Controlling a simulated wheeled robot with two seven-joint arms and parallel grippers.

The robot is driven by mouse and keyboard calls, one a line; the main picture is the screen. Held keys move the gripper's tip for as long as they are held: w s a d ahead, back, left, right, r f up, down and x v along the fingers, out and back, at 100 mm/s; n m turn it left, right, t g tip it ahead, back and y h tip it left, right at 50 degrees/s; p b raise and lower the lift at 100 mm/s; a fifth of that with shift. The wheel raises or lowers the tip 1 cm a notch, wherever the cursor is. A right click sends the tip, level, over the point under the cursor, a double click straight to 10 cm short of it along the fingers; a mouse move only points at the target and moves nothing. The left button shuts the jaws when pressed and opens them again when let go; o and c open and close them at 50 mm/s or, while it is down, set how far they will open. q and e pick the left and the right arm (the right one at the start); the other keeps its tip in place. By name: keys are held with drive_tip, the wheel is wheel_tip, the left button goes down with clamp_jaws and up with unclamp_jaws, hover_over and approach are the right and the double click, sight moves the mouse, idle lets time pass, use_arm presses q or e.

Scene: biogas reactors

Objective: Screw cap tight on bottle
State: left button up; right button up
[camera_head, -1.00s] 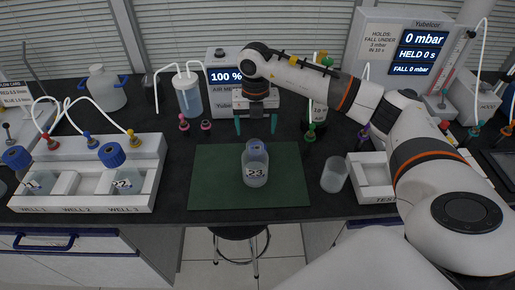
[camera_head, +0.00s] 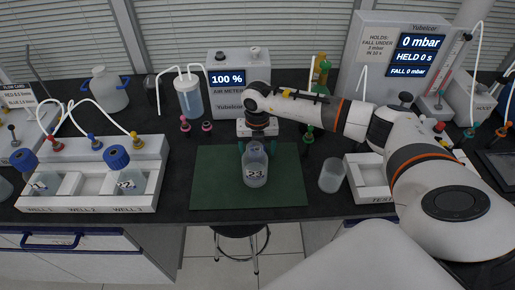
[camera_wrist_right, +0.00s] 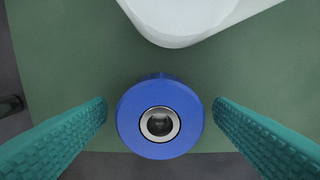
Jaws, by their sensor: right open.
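The clear bottle labelled 23 (camera_head: 255,174) stands upright on the green mat (camera_head: 215,180); its pale rounded edge shows at the top of the right wrist view (camera_wrist_right: 180,15). A blue cap with a metal ring in its middle (camera_wrist_right: 160,118) is in the right wrist view, apart from the bottle in that picture. In the head view the cap is not clearly seen behind the bottle. My right gripper (camera_head: 258,148) is low behind the bottle, with its teal fingers (camera_wrist_right: 160,120) open on either side of the cap, gaps showing. My left gripper is not in view.
A rack (camera_head: 90,203) at left holds bottles with blue caps in wells 1 and 3. An empty beaker (camera_head: 332,176) stands right of the mat, beside a white tray (camera_head: 365,190). Colored connectors and a meter (camera_head: 228,80) stand behind. The mat's left part is clear.

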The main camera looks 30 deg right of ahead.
drive_tip(key=shift+f, duration=0.3)
drive_tip(key=c, duration=1.2)
drive_tip(key=shift+o, duration=0.2)
wheel_tip(320, 180, up, 10)
drive_tip(key=b, duration=0.2)
